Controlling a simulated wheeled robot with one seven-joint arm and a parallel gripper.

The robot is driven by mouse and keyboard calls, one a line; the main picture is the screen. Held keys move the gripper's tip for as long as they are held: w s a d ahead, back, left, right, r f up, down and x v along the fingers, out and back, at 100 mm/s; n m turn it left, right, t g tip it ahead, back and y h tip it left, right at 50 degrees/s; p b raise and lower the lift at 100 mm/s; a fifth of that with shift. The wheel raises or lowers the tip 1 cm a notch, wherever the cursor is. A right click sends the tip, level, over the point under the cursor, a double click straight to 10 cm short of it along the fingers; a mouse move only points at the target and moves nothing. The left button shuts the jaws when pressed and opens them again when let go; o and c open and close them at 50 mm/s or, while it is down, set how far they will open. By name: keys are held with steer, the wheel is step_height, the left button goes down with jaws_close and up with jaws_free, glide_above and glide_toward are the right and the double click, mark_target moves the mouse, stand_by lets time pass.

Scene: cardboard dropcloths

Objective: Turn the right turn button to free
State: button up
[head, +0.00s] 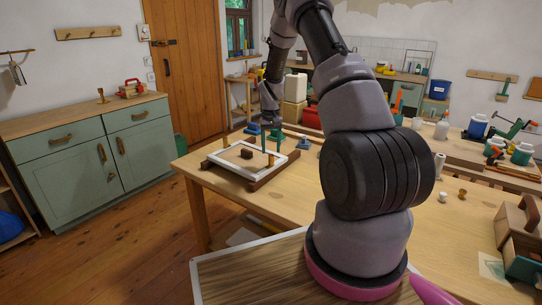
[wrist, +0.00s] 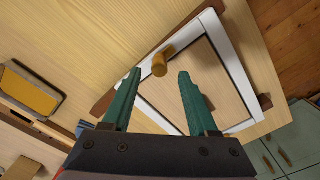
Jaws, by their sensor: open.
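A white rectangular frame (head: 228,172) lies on dark wooden supports on the table. A tan wooden turn button (head: 270,160) stands on its right side in the head view. A second tan button (head: 225,143) stands on its left side. My gripper (head: 266,150) is over the right part of the frame, pointing down. In the wrist view, my gripper (wrist: 160,76) has its teal fingers apart with nothing held. A tan button (wrist: 160,61) shows just beyond and between the fingertips, on the white frame edge (wrist: 212,24). Whether a finger touches it I cannot tell.
The wooden table (head: 325,245) has free room in front of the frame. Blue pieces (head: 252,128) stand behind the frame. A tray with a yellow pad (wrist: 30,90) lies left in the wrist view. Small knobs (head: 443,197) and a wooden box (head: 515,225) are at right.

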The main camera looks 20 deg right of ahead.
step_height(320, 180, up, 6)
steer(key=shift+r, duration=0.25)
stand_by(0.4)
